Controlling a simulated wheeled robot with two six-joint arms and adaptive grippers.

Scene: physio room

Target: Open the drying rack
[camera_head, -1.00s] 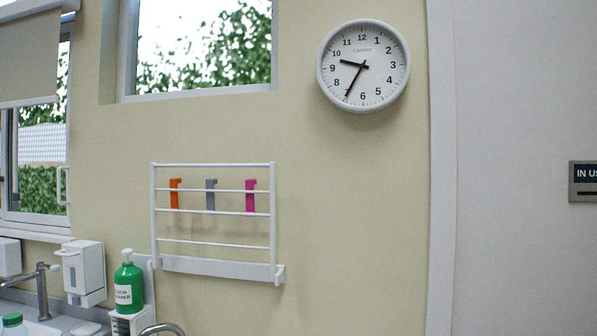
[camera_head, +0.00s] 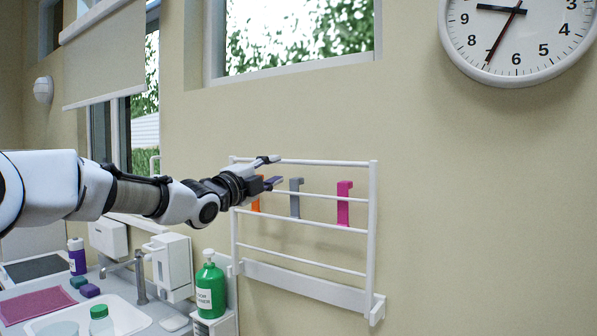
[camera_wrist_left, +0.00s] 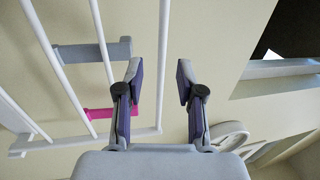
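The white drying rack (camera_head: 374,215) is on the beige wall and looks folded up nearly flat against it. Its top rail (camera_head: 325,162) is the uppermost bar; a white base bar (camera_head: 305,287) runs along the bottom. My left gripper (camera_head: 270,171) comes in from the left to the top rail's left part. In the left wrist view the gripper (camera_wrist_left: 158,82) is open, with the top rail (camera_wrist_left: 162,60) running between its fingers, gaps showing at both sides. The arm hides part of the rack's upper left. My right gripper is not in view.
Orange (camera_head: 256,205), grey (camera_head: 295,198) and magenta (camera_head: 344,204) hooks hang on the rack. Below left are a green pump bottle (camera_head: 210,290), a white dispenser (camera_head: 172,265) and a tap (camera_head: 139,275). A clock (camera_head: 520,35) hangs upper right. The wall right of the rack is clear.

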